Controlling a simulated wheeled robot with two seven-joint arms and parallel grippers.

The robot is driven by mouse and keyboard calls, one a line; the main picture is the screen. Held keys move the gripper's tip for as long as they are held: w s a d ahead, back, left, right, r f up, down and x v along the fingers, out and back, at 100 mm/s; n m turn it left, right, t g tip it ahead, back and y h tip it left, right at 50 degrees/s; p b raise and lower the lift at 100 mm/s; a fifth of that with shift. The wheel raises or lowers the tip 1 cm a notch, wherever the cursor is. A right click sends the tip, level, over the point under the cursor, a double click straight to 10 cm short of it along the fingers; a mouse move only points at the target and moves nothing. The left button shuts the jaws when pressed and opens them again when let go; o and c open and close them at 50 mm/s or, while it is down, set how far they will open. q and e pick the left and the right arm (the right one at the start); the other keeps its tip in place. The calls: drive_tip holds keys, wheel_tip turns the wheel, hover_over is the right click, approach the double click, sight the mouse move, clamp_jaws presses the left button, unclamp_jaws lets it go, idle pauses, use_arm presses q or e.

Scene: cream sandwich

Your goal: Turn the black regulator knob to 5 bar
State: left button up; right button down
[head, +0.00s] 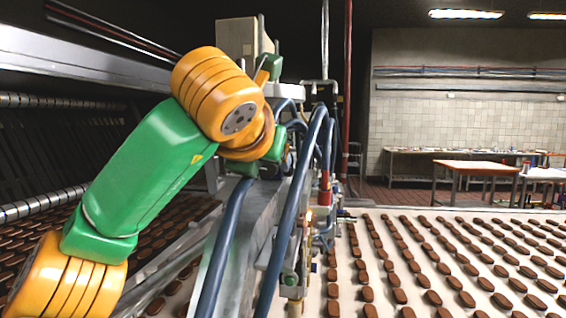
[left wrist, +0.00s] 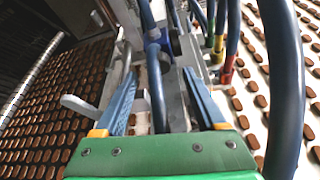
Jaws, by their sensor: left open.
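I cannot make out the black regulator knob or any pressure scale in either view. My left gripper (left wrist: 160,80) is open in the left wrist view. Its two blue fingers stand apart, with a dark hose and grey metal machine parts showing between and beyond them. I see nothing held in it. In the head view my green and orange left arm reaches in from the left to the machine frame (head: 256,228), and its wrist hides part of that frame. My right gripper is not in view.
Thick blue hoses (head: 300,200) run close beside my left wrist, and one (left wrist: 285,80) passes right of the gripper. A conveyor (head: 345,290) with rows of brown biscuits lies to the right. A red pipe (head: 347,80) stands behind. Tables (head: 475,166) stand far back.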

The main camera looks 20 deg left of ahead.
sight(269, 167)
use_arm(q)
drive_tip(key=p+x, duration=0.1)
drive_tip(key=x, duration=0.3)
drive_tip(key=shift+w+a+p, duration=0.2)
drive_tip(key=shift+w+p, duration=0.1)
drive_tip(key=shift+w, duration=0.05)
drive_tip(key=shift+w+f, duration=0.2)
drive_tip(key=shift+f, duration=0.05)
drive_tip(key=shift+s+r, duration=0.1)
drive_tip(key=shift+s, duration=0.05)
drive_tip(key=shift+c, duration=1.3)
clamp_jaws()
drive_tip(key=m+y, duration=0.2)
drive_tip(key=shift+d+m, duration=0.2)
drive_tip(key=shift+m, duration=0.2)
drive_tip(key=shift+o, duration=1.3)
unclamp_jaws()
drive_tip(key=shift+b, duration=0.3)
